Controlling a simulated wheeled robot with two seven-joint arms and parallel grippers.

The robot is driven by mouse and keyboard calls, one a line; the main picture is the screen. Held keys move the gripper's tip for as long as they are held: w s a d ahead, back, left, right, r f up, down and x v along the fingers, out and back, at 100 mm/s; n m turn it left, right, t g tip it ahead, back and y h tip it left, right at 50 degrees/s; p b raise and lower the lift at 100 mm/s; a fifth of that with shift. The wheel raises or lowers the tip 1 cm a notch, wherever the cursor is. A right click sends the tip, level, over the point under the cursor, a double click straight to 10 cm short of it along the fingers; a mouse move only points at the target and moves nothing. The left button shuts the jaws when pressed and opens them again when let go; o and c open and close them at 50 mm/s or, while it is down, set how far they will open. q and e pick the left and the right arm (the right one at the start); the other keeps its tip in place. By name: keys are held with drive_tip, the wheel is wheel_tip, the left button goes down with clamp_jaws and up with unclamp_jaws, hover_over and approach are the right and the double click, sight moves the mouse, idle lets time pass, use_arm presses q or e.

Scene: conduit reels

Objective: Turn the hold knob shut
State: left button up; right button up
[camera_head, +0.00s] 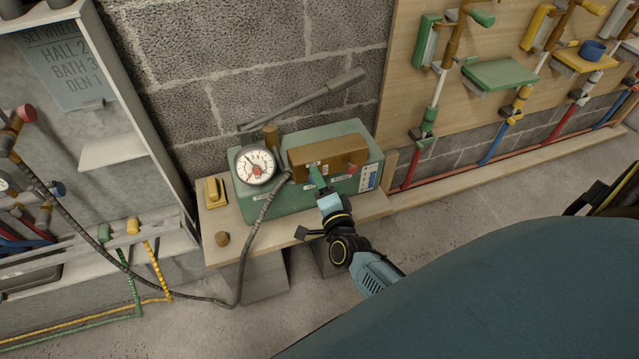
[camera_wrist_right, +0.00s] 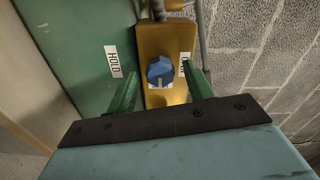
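The hold knob (camera_wrist_right: 160,70) is a blue knob on a brass block (camera_wrist_right: 180,38) in the right wrist view. A pale mark on its face points toward the bottom of the picture. A HOLD label (camera_wrist_right: 113,61) is on the green case to its left. My right gripper (camera_wrist_right: 163,76) is open, with one green finger on each side of the knob and visible gaps between. In the head view my right gripper (camera_head: 317,178) is at the front of the green pump (camera_head: 220,170)'s brass block and hides the knob. My left gripper is not in view.
A red knob (camera_head: 351,169) sits on the same block, right of my gripper. A round gauge (camera_head: 255,165) and a black hose (camera_head: 262,212) are to the left. A pump lever (camera_head: 310,98) slants above. A yellow object (camera_head: 215,191) and brass piece (camera_head: 222,239) stand on the bench.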

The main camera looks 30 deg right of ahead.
use_arm(q)
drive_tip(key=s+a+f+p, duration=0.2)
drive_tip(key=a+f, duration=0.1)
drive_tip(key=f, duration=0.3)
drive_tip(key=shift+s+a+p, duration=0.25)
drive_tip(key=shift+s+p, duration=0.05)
drive_tip(key=shift+p, duration=0.05)
use_arm(e)
drive_tip(key=v, duration=1.3)
drive_tip(key=shift+s, duration=0.25)
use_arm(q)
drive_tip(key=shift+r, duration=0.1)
